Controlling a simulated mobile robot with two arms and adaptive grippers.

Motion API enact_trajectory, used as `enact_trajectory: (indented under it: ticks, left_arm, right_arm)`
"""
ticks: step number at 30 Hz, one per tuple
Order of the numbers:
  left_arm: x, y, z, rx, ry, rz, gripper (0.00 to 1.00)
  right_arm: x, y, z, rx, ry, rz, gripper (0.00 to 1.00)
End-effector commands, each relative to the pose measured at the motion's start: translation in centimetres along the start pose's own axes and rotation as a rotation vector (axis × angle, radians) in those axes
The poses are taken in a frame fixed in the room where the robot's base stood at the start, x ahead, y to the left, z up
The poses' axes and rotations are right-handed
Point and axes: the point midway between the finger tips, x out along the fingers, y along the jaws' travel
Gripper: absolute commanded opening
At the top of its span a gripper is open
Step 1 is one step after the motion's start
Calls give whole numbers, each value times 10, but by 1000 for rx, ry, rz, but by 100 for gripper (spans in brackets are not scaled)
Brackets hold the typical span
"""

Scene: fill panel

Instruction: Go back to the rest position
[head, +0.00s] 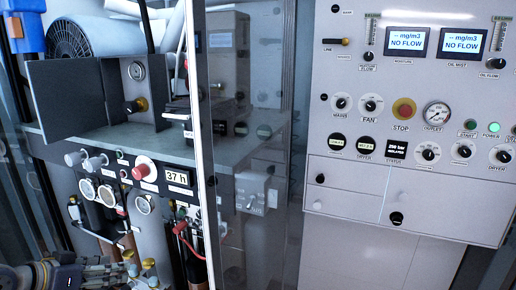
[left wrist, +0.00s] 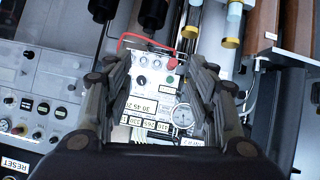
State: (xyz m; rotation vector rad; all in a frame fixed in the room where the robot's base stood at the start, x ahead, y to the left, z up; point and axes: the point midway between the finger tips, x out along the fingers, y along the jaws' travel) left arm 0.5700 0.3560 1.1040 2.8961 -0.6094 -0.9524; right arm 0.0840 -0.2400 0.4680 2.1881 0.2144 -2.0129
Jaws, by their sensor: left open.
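My left gripper (head: 100,272) is at the bottom left corner of the head view, partly cut off by the frame edge, low in front of the open cabinet bay. In the left wrist view its two dark fingers (left wrist: 158,75) are spread apart with nothing held between them. Behind the gap between them is a light panel (left wrist: 150,78) with knobs, a red button, number labels and a round gauge (left wrist: 182,115). I cannot tell how far the fingers are from it. My right gripper is not in view.
A clear door (head: 250,150) with a pale frame edge stands between the open bay and the fill panel (head: 440,185). The panel carries two NO FLOW displays (head: 405,42), a red stop button (head: 403,109) and a gauge. Hoses and pipes crowd the bay near the gripper.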

Motion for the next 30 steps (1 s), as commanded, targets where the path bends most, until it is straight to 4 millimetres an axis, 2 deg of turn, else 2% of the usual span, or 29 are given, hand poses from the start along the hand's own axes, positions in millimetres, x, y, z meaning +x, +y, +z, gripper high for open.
enact_trajectory:
  ticks: [1, 3, 5, 6, 9, 12, 18, 26, 27, 30]
  left_arm:
    - [15, 18, 36, 5, -61, 5, 52]
    - [30, 40, 83, 20, -147, -2, 52]
    - [38, 62, 124, 33, -217, -11, 52]
    - [41, 78, 150, 38, -263, -19, 52]
    - [39, 118, 212, 47, -371, -48, 52]
    - [28, 147, 253, 42, -450, -89, 52]
    - [-1, 184, 297, 10, -547, -165, 52]
    - [-40, 213, 327, -56, -637, -262, 52]
    - [-41, 213, 332, -62, -646, -275, 52]
    - [-22, 207, 347, -57, -654, -272, 52]
  right_arm:
    - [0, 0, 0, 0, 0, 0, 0]
    - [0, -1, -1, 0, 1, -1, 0]
    - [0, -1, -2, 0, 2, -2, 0]
    - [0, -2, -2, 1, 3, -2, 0]
    - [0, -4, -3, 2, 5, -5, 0]
    - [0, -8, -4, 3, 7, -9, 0]
    - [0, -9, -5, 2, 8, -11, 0]
    - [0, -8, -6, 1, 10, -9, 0]
    - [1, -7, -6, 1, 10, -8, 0]
    - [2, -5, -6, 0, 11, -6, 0]
